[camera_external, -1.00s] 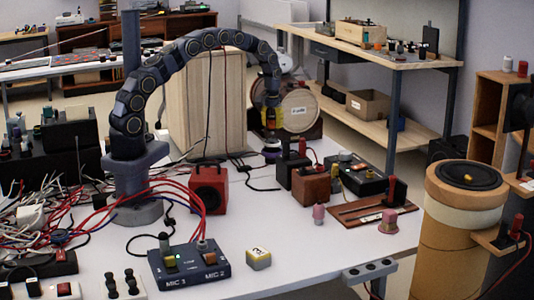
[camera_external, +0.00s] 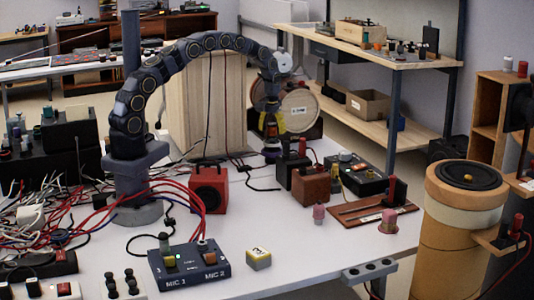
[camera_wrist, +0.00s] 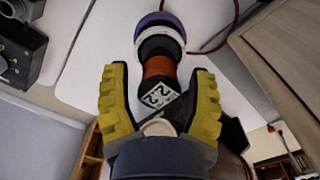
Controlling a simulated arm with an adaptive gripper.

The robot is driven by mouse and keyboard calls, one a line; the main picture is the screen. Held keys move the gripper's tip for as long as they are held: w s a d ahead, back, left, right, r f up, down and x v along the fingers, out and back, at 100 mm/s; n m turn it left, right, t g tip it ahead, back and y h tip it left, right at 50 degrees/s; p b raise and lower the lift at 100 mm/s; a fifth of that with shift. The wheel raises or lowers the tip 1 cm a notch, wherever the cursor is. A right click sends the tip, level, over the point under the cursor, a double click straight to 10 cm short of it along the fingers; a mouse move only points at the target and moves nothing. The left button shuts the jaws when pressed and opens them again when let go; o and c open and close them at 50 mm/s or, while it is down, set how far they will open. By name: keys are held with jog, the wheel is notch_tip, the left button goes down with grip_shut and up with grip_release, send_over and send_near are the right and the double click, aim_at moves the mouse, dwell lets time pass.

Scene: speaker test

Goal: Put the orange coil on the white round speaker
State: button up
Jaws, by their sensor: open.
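The orange coil (camera_wrist: 160,66) lies between my fingers in the wrist view, with dark bands, a purple end and a black-and-white tag. In the external view its lower part (camera_external: 271,154) stands on the table, mostly hidden by my gripper (camera_external: 271,133). My gripper (camera_wrist: 160,80) has its yellow fingers apart, one on each side of the coil; I cannot tell whether they touch it. A pale round disc (camera_external: 298,108) with a small label, probably the white round speaker, stands upright behind my gripper, partly hidden by it.
A black block (camera_external: 293,168) and a brown box (camera_external: 311,187) stand close right of the coil. A tall wooden box (camera_external: 190,110) is behind left. A red box (camera_external: 208,189) and cables lie left.

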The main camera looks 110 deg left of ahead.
aim_at(272, 124)
notch_tip(272, 124, up, 12)
jog(key=w+d+r+m, duration=0.2)
jog(key=w+d+r, duration=0.1)
jog(key=d, duration=0.6)
jog(key=w+d+r+m, duration=0.3)
jog(key=d, duration=0.5)
jog(key=w+d+r+m, duration=0.2)
jog(key=w+d+r, duration=0.1)
jog(key=d, duration=0.6)
jog(key=s+d+r+m+g, duration=0.15)
jog(key=s+d+m, duration=0.35)
jog(key=d, duration=0.9)
jog(key=s+d+f+m, duration=0.1)
jog(key=s+d+m, duration=0.1)
jog(key=s+d, duration=0.2)
jog(key=s+d+f+m, duration=0.1)
jog(key=s+d, duration=0.4)
jog(key=s, duration=0.5)
jog(key=shift+d+m, duration=0.25)
jog(key=shift+m, duration=0.45)
